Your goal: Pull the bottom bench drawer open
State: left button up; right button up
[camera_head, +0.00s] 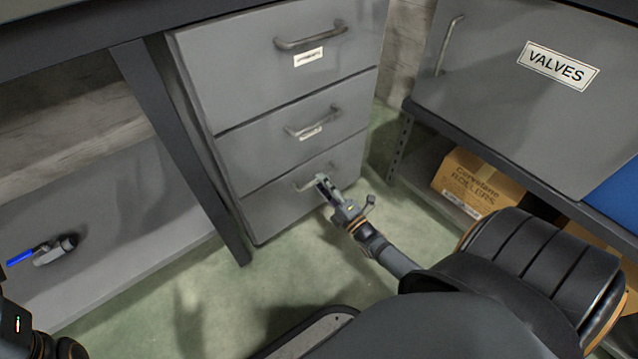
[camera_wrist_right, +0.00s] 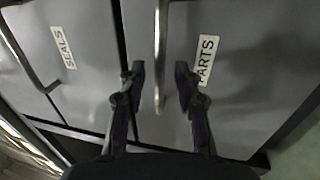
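The bottom drawer (camera_head: 267,213) of the grey bench unit looks flush with the drawers above it. Its bar handle (camera_head: 305,184) is partly hidden behind my right gripper (camera_head: 322,181) in the head view. In the right wrist view the drawer front (camera_wrist_right: 237,70) bears a PARTS label (camera_wrist_right: 207,60). There the handle (camera_wrist_right: 161,50) runs between the two spread fingers of my right gripper (camera_wrist_right: 161,82). Clear gaps show on both sides of the handle, so the gripper is open and not closed on it. My left gripper is not in view.
The middle drawer (camera_head: 250,150) and top drawer (camera_head: 235,80) look shut. A bench leg (camera_head: 180,150) stands left of the unit. A cabinet marked VALVES (camera_head: 500,60) and a cardboard box (camera_head: 475,180) are at right. Green floor (camera_head: 290,260) in front of the drawers is clear.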

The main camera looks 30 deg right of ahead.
jog(key=shift+x, duration=1)
grip_shut()
